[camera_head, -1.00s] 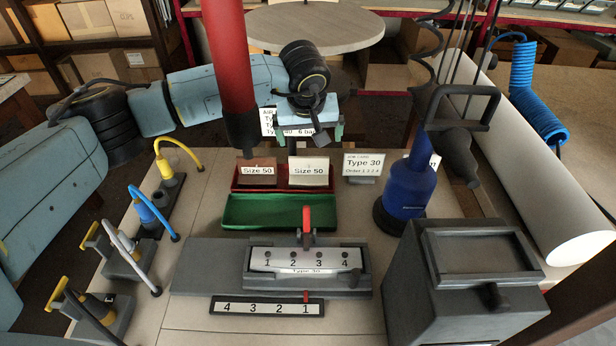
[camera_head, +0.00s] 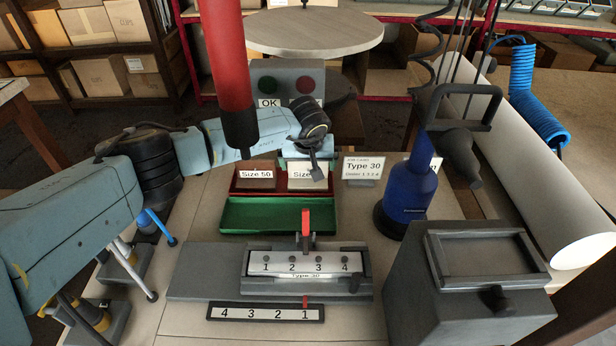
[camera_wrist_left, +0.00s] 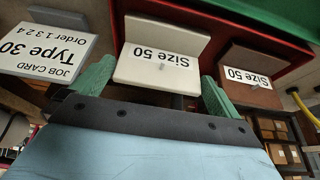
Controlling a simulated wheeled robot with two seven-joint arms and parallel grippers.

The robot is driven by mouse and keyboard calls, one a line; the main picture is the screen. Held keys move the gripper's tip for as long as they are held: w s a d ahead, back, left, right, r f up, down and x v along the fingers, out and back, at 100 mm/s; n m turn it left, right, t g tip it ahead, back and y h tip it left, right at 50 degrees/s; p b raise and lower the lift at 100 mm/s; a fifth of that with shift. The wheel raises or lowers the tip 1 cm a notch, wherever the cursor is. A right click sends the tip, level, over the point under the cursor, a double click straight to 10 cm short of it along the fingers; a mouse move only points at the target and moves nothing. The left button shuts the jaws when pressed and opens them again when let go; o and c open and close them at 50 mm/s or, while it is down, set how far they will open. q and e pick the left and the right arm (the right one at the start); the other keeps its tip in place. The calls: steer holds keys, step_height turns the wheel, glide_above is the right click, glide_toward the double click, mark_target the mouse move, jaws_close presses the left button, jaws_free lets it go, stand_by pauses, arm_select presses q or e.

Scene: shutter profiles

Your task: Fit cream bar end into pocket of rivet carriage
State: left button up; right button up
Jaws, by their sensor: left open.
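The cream bar end (camera_head: 304,183), labelled Size 50, sits in the red tray, right of a brown one (camera_head: 255,176) with the same label. It also shows in the left wrist view (camera_wrist_left: 154,66). My left gripper (camera_head: 307,163) is open just over the cream bar end. In the wrist view its green fingers stand either side of that piece; I cannot tell whether they touch it. The gripper hides part of the piece and its label in the head view. The grey rivet carriage (camera_head: 210,257) carries a strip numbered 1 to 4 marked Type 30; its pocket cannot be made out. My right gripper is not in view.
A green tray (camera_head: 265,215) lies between the red tray and the carriage. A red lever (camera_head: 305,222) rises from the carriage. A blue bottle-shaped tool (camera_head: 410,190) and a grey box (camera_head: 470,300) stand right. A red column (camera_head: 226,75) hangs above.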

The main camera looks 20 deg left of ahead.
arm_select(q)
steer(key=shift+x, duration=0.75)
steer(key=c, duration=0.7)
steer(key=shift+r, duration=0.15)
